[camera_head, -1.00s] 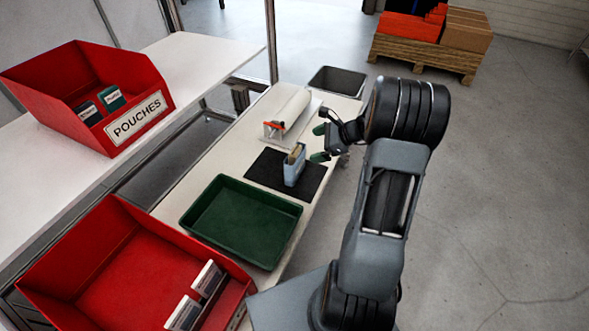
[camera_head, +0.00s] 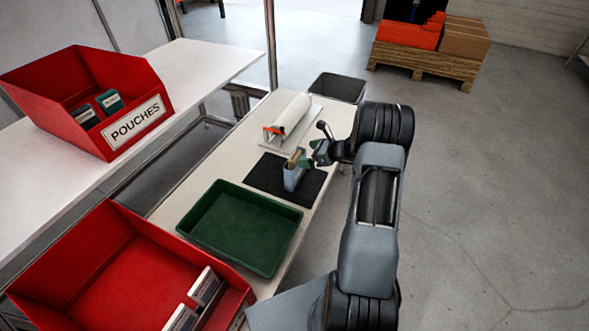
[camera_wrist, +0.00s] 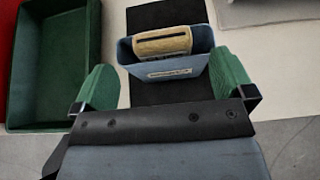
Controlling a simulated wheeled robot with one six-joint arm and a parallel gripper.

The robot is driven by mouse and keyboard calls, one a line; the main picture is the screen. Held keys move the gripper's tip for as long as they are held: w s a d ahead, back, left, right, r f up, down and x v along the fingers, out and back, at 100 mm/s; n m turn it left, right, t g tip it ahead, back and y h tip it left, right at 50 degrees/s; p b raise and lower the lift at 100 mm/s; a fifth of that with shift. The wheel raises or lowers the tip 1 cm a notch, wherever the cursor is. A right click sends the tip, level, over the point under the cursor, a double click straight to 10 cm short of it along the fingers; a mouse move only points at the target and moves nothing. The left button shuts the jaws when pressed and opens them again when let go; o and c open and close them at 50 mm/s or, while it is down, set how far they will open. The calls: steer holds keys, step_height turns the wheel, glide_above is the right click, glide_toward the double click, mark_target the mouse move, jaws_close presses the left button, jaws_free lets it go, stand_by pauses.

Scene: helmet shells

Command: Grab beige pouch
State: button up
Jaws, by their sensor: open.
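The beige pouch (camera_wrist: 162,42) stands inside an open blue-grey holder (camera_wrist: 170,72), with its upper part showing above the rim. Its lower part is hidden in the holder. In the head view the pouch (camera_head: 296,156) and the holder (camera_head: 292,178) are on a black mat (camera_head: 262,176) on the white table. My gripper (camera_wrist: 168,84) is open, with one green finger on each side of the holder in the wrist view. No finger clearly touches it. In the head view my gripper (camera_head: 309,158) is just right of the holder.
A green tray (camera_head: 290,240) lies in front of the mat. A roll on a stand (camera_head: 292,114) and a grey bin (camera_head: 338,86) are behind it. Red bins, one labelled POUCHES (camera_head: 62,122), stand at left and front left.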

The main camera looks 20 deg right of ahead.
mark_target(297, 155)
steer(key=x, duration=0.5)
steer(key=shift+f, duration=0.15)
steer(key=c, duration=1)
steer(key=shift+c, duration=0.5)
